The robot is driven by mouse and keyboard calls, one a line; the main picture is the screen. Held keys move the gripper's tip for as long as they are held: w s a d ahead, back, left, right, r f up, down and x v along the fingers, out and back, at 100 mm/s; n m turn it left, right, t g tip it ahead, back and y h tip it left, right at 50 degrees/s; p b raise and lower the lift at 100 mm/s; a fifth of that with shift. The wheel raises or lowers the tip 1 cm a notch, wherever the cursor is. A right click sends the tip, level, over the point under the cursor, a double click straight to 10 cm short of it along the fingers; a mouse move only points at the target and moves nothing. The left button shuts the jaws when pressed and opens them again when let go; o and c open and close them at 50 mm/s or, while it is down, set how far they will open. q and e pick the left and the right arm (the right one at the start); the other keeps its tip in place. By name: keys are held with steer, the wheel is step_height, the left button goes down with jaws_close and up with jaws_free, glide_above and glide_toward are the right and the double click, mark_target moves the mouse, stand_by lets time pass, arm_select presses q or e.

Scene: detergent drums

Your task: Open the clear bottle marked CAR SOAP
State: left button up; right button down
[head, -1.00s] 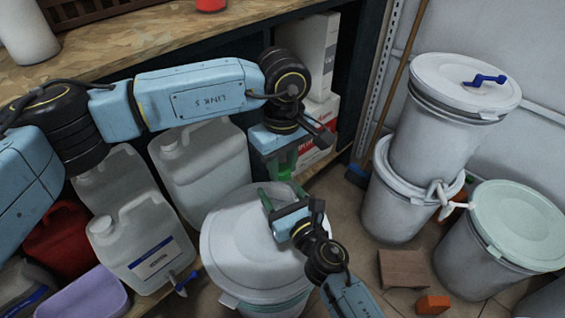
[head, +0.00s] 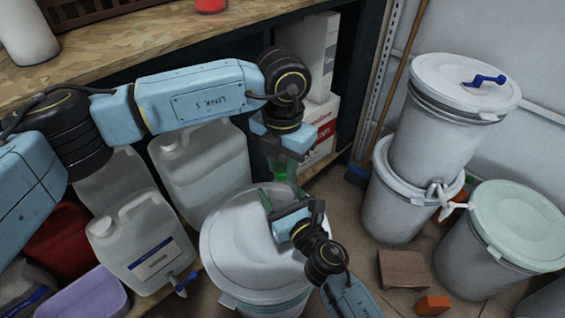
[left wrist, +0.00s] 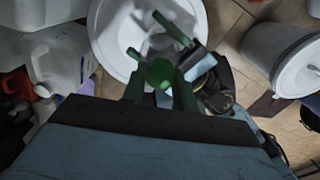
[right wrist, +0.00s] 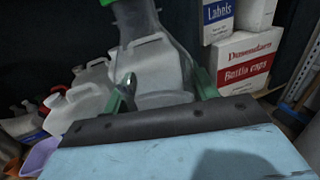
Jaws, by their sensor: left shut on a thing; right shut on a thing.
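A green cap (left wrist: 160,72) sits between the fingers of my left gripper (left wrist: 160,84), which is shut on it from above. The cap also shows in the head view (head: 282,172) below my left gripper. A clear bottle (right wrist: 138,22) shows in the right wrist view, with green at its top. My right gripper (right wrist: 165,82) is shut on the bottle, with a green finger on each side. In the head view, my right gripper (head: 284,195) is over the white drum lid, below the left one. I cannot read the bottle's label.
The white drum (head: 235,245) is beneath both grippers. White jugs (head: 148,240) stand at its left on a shelf. Boxes (head: 322,120) are behind. Stacked drums (head: 440,130) and a green-lidded drum (head: 515,225) stand at the right. A wooden bench (head: 100,60) is behind my left arm.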

mark_target(282, 169)
arm_select(q)
steer(key=n, duration=0.7)
steer(key=shift+n, duration=0.3)
steer(key=n, duration=0.3)
steer(key=shift+n, duration=0.4)
steer(key=n, duration=0.4)
steer(key=shift+n, duration=0.4)
steer(key=shift+r, duration=0.15)
steer(key=shift+r, duration=1)
steer(key=shift+r, duration=2)
arm_select(e)
steer(key=shift+c, duration=1.9)
jaws_free()
